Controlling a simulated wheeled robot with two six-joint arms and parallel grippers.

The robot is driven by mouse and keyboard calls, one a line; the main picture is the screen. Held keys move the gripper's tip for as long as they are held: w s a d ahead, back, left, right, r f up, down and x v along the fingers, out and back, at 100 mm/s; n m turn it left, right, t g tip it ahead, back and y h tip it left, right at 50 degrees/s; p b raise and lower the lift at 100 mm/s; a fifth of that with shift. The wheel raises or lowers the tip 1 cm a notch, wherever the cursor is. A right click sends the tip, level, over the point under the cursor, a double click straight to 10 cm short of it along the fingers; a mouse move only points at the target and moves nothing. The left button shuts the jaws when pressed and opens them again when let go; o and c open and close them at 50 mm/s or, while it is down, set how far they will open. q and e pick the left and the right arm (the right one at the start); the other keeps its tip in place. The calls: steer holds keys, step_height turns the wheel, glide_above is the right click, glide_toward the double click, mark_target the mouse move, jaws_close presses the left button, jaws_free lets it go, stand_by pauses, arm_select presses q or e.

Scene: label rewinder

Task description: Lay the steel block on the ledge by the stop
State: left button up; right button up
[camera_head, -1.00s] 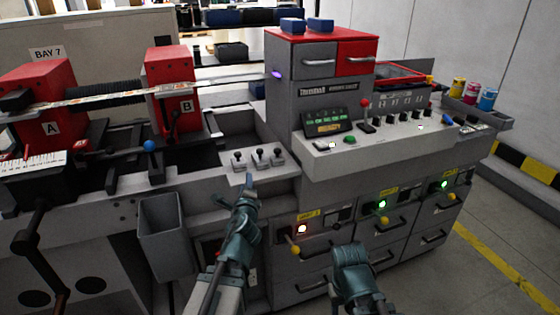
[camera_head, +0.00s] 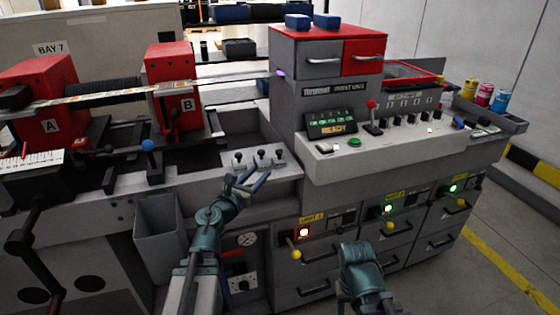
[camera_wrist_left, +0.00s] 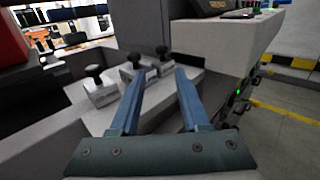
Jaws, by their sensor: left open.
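Several small grey metal pieces with black knobs stand in a row on a pale ledge (camera_head: 290,172) in front of the machine. They are a left piece (camera_head: 238,160), a middle piece (camera_head: 262,159) and a right piece (camera_head: 279,158). I cannot tell which, if any, is the steel block, and I cannot make out the stop. My left gripper (camera_head: 248,181) is open and empty just in front of the row. In the left wrist view its blue fingers (camera_wrist_left: 157,78) spread towards the pieces, with the left piece (camera_wrist_left: 101,92) just left of them. My right gripper (camera_head: 358,256) hangs lower right, its fingers hidden.
The cabinet with the control panel (camera_head: 395,148) rises right of the ledge. Red units A (camera_head: 48,90) and B (camera_head: 172,82) stand at the left. A grey bin (camera_head: 160,232) hangs below. Yellow-knobbed handles (camera_head: 297,254) stick out of the cabinet front.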

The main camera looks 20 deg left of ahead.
mark_target(277, 154)
arm_select(q)
steer(key=w, duration=0.2)
steer(key=w+d, duration=0.1)
steer(key=w, duration=0.4)
steer(key=shift+w+d, duration=0.2)
steer(key=shift+w, duration=0.15)
steer(key=shift+w+d, duration=0.25)
steer(key=shift+w, duration=0.7)
steer(key=shift+w+d, duration=0.25)
steer(key=shift+w, duration=0.7)
steer(key=shift+w+d, duration=0.25)
steer(key=shift+w, duration=0.7)
steer(key=shift+s+r, duration=0.1)
jaws_close()
